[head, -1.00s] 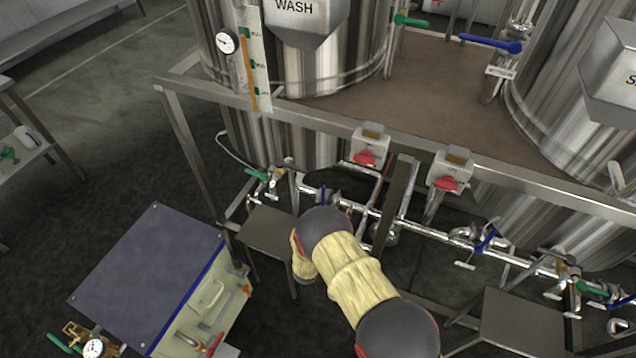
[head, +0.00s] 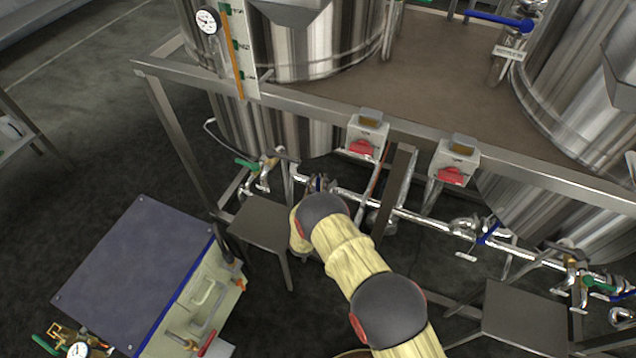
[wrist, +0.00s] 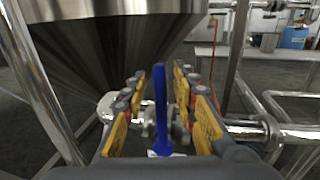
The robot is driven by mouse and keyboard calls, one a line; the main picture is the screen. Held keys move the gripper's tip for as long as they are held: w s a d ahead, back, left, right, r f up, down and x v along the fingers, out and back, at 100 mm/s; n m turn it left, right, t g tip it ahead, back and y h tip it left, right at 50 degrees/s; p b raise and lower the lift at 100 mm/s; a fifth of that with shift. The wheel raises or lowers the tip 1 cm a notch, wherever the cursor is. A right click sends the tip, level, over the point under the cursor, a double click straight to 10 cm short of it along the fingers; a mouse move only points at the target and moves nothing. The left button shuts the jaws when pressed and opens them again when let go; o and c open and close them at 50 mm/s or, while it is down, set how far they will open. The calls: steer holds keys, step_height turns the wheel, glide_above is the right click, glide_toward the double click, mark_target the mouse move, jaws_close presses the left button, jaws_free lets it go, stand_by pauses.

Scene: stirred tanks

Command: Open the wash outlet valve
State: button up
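The blue valve handle (wrist: 161,105) stands upright in the middle of the wrist view, on a steel pipe fitting below the cone of a tank. My gripper (wrist: 159,72) is open, with one yellow-padded finger on each side of the handle. A gap shows between the handle and each finger, so neither seems to touch it. In the head view, the wash tank (head: 310,45) stands at upper left, and the end of my arm reaches to the pipe below it. My arm hides the gripper and most of the valve there.
A steel pipe (head: 415,215) runs right under the platform frame. A green-handled valve (head: 247,164) is left of my arm. Switch boxes with red knobs (head: 361,148) hang on the rail (head: 290,112) above. A small steel stand (head: 262,222) and a blue-topped cabinet (head: 140,270) stand at left.

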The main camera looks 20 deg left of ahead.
steer(key=shift+c, duration=0.9)
jaws_close()
